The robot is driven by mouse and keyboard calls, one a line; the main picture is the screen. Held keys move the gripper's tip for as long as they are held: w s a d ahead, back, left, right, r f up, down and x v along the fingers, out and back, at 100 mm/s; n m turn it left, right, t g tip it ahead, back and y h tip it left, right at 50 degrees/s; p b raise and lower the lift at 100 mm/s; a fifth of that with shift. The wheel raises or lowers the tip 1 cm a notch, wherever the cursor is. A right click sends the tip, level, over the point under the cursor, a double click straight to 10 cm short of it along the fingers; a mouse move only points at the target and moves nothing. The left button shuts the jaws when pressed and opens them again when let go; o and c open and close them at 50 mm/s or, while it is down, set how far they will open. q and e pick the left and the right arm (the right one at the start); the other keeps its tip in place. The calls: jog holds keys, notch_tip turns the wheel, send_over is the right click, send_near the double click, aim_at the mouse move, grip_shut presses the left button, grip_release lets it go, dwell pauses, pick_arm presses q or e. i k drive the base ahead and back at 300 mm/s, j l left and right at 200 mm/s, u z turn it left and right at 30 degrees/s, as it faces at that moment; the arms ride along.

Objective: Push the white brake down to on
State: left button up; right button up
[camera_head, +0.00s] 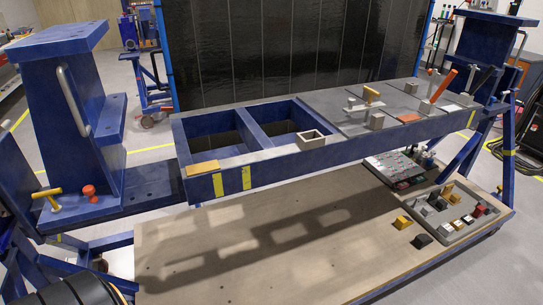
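The blue rotary jig (330,146) spans the view, with its long frame roughly level between two blue end stands. I cannot tell for certain which part is the white brake. The palest handle is a light grey bar (72,100) on the left stand (75,85), which slopes down from upper left to lower right. Grey levers (483,78) also stand at the far right end of the frame, too small to tell their state. Neither of my grippers is in view.
A yellow T-handle (47,194) and an orange knob (89,192) stand low at left. An orange handle (441,84) stands on the right of the frame. A wooden shelf (190,255) below holds trays of small parts (470,215) at right; its left is mostly clear.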

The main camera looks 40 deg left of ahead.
aim_at(73, 260)
jog(key=u, duration=1.35)
